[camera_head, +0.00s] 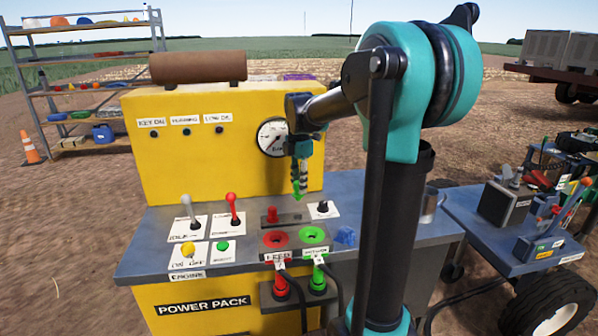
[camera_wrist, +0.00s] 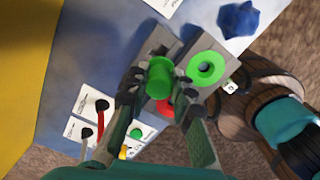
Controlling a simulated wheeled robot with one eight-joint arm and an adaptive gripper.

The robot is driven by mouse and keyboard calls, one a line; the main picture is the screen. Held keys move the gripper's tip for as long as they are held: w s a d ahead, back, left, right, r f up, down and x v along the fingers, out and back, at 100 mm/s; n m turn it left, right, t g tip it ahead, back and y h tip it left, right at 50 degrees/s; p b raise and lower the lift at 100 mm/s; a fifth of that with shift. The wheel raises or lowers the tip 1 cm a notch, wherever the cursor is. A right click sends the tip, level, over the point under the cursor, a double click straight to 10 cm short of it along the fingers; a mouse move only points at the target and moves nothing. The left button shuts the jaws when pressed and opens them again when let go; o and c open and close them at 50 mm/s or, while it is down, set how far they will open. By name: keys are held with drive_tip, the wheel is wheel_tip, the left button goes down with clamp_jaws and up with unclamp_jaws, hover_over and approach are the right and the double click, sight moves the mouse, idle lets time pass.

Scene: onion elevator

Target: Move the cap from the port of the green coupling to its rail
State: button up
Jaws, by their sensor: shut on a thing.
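My gripper (camera_head: 300,178) is shut on a green cap (camera_wrist: 160,76) and holds it above the deck of the yellow power pack. The cap shows small and green at the fingertips in the head view (camera_head: 297,191). The green port (camera_head: 314,234) is an open ring on the deck, below and right of the cap; it also shows in the wrist view (camera_wrist: 206,68). The grey rail (camera_wrist: 156,42) lies behind the ports, partly hidden by the cap and fingers. A red cap (camera_head: 272,215) sits behind the red port (camera_head: 275,239).
Levers (camera_head: 232,205) and buttons stand left of the ports. A black knob (camera_head: 322,206) stands behind the green port. A crumpled blue thing (camera_head: 345,236) lies to its right. The yellow panel (camera_head: 200,185) with a gauge (camera_head: 272,138) rises behind. Hoses hang in front.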

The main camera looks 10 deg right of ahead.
sight(299, 199)
drive_tip(key=shift+f, duration=3.15)
drive_tip(key=shift+f, duration=1.15)
idle(0.7)
drive_tip(key=o, duration=1)
drive_tip(key=shift+o, duration=0.2)
drive_tip(key=o, duration=0.4)
drive_tip(key=shift+r, duration=0.15)
drive_tip(key=shift+r, duration=3.4)
